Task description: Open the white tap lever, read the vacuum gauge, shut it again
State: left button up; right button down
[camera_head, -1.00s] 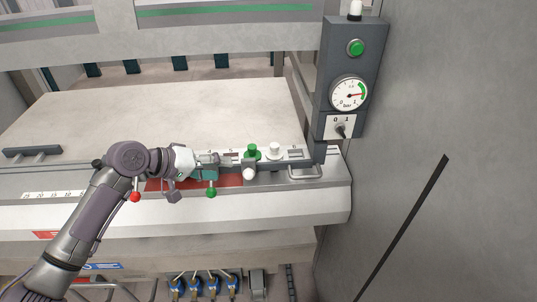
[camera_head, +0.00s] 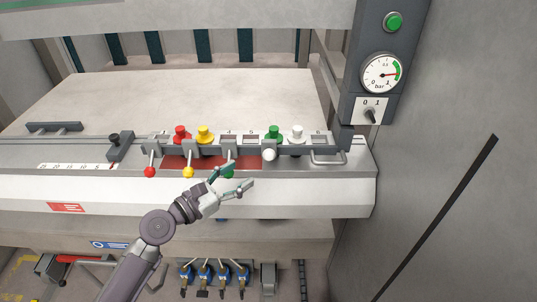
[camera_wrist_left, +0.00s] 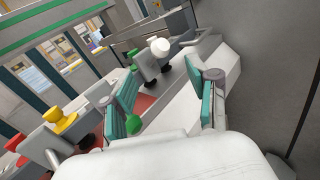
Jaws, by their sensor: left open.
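The white tap lever (camera_head: 269,155) is at the right of the lever row on the bender's front rail. Its white ball sits higher than the red, yellow and green balls and points outward. In the left wrist view the white ball (camera_wrist_left: 160,46) shows beyond the fingers. My left gripper (camera_head: 241,174) is open and empty, in front of the rail, left of and below the white ball. The green lever ball (camera_head: 228,174) is partly hidden behind its fingers. My right gripper is out of view.
The red lever (camera_head: 149,172) and yellow lever (camera_head: 188,172) hang left of my gripper. Red, yellow, green and white knobs (camera_head: 297,131) stand on the rail. A 0/1 switch (camera_head: 370,113) is under the gauge. A grey wall (camera_head: 460,150) bounds the right side.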

aim_at(269, 155)
pick_arm(q)
jog(key=x, duration=1.1)
jog(key=shift+s+f+p, duration=0.1)
jog(key=shift+p, duration=0.25)
